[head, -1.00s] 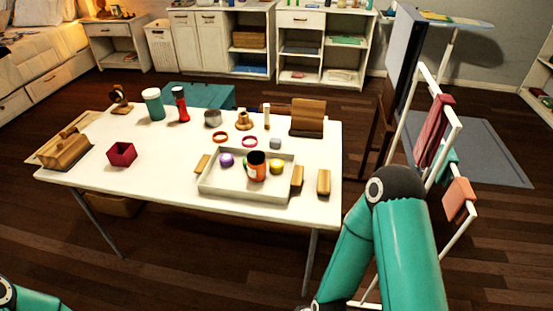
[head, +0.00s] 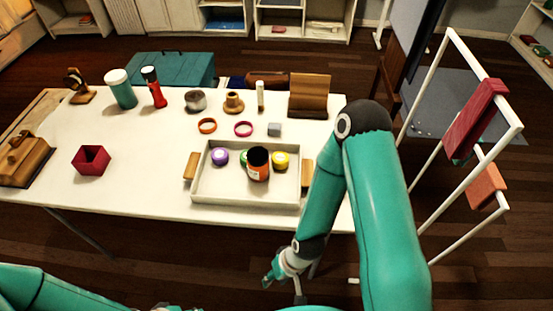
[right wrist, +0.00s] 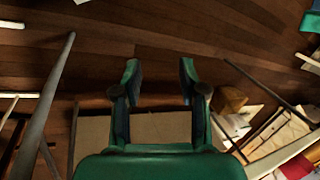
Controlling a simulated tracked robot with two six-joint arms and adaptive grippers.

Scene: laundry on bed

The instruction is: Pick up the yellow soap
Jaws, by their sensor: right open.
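The yellow soap (head: 280,160) looks like a small round yellow piece with a pale label. It lies in the white tray (head: 245,200) on the table, right of an orange and dark cup (head: 258,165) that stands close beside it. My right gripper (head: 283,281) is below and in front of the table's front edge, well apart from the soap. In the right wrist view its two fingers (right wrist: 160,70) are spread and empty, above the dark floor. The soap is not seen in that view. My left arm shows at the bottom left, but its gripper is out of view.
A purple round piece (head: 219,157) and a partly hidden green one share the tray. Wooden handles flank the tray. A red box (head: 91,160), bottles and rings stand on the white table. A white rack (head: 465,185) with cloths stands at the right.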

